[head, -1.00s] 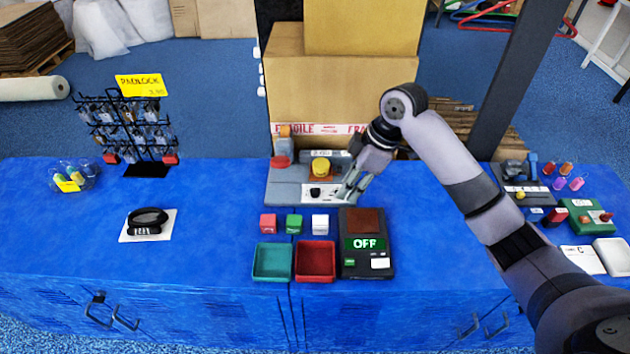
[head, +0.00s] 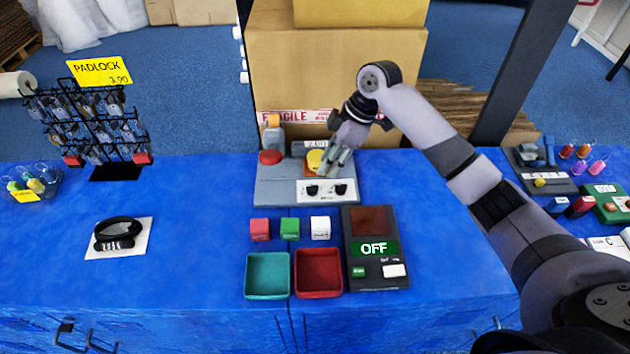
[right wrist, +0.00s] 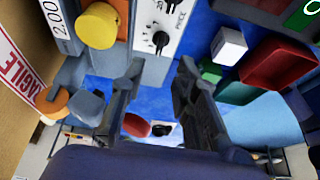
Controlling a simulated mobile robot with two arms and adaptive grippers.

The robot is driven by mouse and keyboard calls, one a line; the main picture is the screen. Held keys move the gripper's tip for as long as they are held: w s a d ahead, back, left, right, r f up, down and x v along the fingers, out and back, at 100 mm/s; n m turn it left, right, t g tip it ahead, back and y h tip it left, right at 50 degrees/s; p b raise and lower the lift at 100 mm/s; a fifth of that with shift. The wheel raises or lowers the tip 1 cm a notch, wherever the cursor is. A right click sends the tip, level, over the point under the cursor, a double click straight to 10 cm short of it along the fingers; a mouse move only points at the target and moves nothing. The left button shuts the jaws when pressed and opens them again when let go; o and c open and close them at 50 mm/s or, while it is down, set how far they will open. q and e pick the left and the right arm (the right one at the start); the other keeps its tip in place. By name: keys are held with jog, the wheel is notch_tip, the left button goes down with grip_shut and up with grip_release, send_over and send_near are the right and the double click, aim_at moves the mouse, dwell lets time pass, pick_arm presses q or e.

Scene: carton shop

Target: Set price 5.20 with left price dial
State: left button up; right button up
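The grey price unit (head: 277,190) stands at the back middle of the blue counter. Its white panel has a left price dial (head: 312,190) and a right dial (head: 341,189), both black. In the right wrist view the left dial (right wrist: 160,40) shows near the top, and the display (right wrist: 62,25) reads 2.00. My right gripper (head: 335,166) is above the unit, behind the panel and beside the yellow button (head: 315,160). Its fingers are apart and empty in the right wrist view (right wrist: 157,75). It appears clear of the dials. My left gripper is not in view.
Red, green and white cubes (head: 320,228) lie in front of the unit, then a teal tray (head: 268,294) and a red tray (head: 318,293). A dark device (head: 377,283) reading OFF is beside them. Large cartons (head: 345,75) stand close behind.

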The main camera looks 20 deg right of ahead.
aim_at(313, 186)
jog(key=x, duration=0.7)
jog(key=shift+a+f, duration=0.15)
jog(key=shift+f, duration=0.05)
jog(key=shift+a+f, duration=0.1)
jog(key=shift+f, duration=0.3)
grip_shut()
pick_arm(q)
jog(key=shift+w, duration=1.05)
